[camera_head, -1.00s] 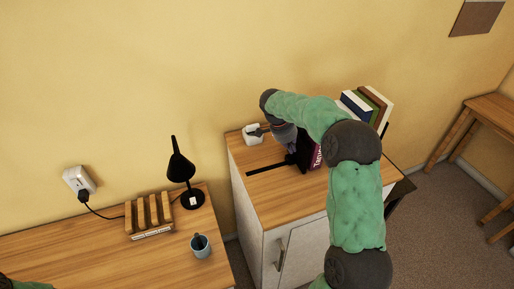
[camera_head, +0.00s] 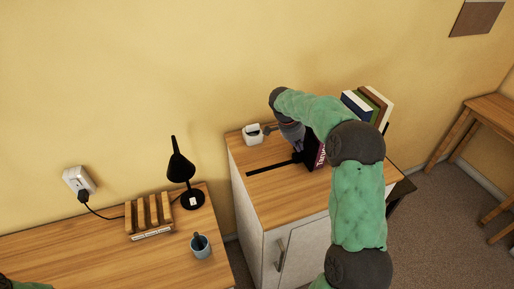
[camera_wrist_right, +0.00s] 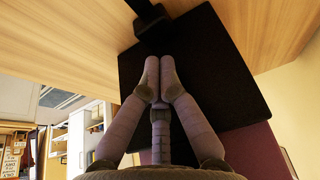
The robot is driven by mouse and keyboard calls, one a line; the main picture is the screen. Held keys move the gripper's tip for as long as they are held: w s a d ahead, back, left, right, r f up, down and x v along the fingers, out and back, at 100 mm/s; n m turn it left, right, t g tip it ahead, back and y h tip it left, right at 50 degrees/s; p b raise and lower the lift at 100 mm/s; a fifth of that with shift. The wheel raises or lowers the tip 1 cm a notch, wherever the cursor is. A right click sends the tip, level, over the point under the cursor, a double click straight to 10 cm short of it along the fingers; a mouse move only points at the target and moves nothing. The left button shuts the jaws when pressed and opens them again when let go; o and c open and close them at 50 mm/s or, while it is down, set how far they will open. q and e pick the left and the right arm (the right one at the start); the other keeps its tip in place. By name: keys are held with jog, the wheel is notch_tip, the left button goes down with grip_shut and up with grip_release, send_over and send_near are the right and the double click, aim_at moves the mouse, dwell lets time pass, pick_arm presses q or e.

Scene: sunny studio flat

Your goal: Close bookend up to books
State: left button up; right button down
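The black bookend plate (camera_wrist_right: 225,55) fills the middle of the right wrist view, with a dark block (camera_wrist_right: 150,25) at its edge over the wood. In the head view the bookend (camera_head: 309,155) is mostly hidden behind my right arm, at the end of a black rail (camera_head: 270,167) on the cabinet top. My left gripper is out of view.
On the lower desk are a black lamp (camera_head: 181,168), a wooden rack (camera_head: 150,215) and a blue mug (camera_head: 201,247). The cabinet top's front left is clear.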

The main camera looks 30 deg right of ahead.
aim_at(306, 143)
jog(key=shift+s+d, duration=0.2)
jog(key=shift+d, duration=0.6)
jog(key=shift+s+d, duration=0.15)
jog(key=shift+d, duration=0.6)
jog(key=shift+w+a+r+p, duration=0.2)
jog(key=shift+a+r, duration=0.6)
jog(key=shift+w+a+r+p, duration=0.15)
jog(key=shift+a+r+p, duration=0.05)
jog(key=shift+a+r, duration=0.55)
notch_tip(306, 143, up, 9)
jog(key=p, duration=0.5)
